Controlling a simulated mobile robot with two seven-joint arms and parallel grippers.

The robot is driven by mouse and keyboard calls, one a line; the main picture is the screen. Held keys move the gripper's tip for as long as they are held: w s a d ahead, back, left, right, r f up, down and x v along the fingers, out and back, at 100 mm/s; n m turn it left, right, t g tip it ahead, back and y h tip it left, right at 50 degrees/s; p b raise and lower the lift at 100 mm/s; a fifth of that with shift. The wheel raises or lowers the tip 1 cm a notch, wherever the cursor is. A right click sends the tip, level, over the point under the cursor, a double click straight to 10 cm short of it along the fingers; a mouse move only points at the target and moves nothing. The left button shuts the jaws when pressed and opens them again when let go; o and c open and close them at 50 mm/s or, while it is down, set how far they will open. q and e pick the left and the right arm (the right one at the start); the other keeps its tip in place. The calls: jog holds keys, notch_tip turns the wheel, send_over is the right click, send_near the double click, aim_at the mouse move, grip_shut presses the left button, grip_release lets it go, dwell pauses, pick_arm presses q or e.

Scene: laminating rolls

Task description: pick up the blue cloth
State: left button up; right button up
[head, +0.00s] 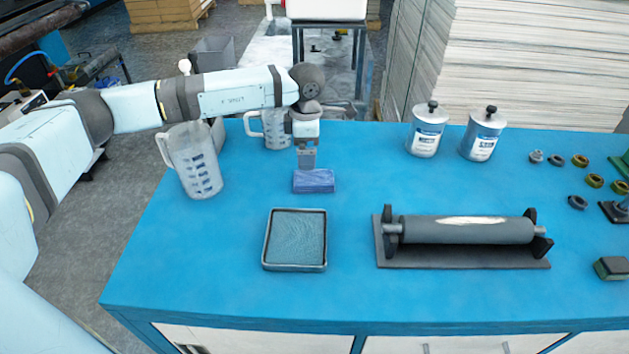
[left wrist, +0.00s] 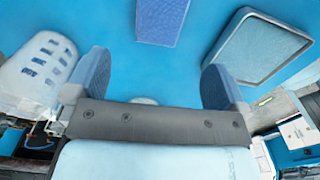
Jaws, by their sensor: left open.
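The blue cloth (head: 314,182) is a small folded block lying on the blue table behind the square tray. My left gripper (head: 307,163) points down at the cloth's back edge in the head view, apparently a little above the table. In the left wrist view the cloth (left wrist: 162,20) lies at the top, beyond the fingers. The open left gripper (left wrist: 154,75) has nothing between its fingers there. My right gripper is not in view.
A dark-rimmed square tray (head: 296,266) sits in front of the cloth. Two measuring jugs (head: 197,165) (head: 276,130) stand left and behind. A roller on a stand (head: 465,231) and two tins (head: 427,135) (head: 482,138) are to the right. The blue table (head: 200,270) is bare at front left.

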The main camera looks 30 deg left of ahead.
aim_at(308, 177)
pick_arm(q)
notch_tip(308, 177, down, 9)
jog(key=shift+w+f, duration=0.15)
jog(key=c, duration=1)
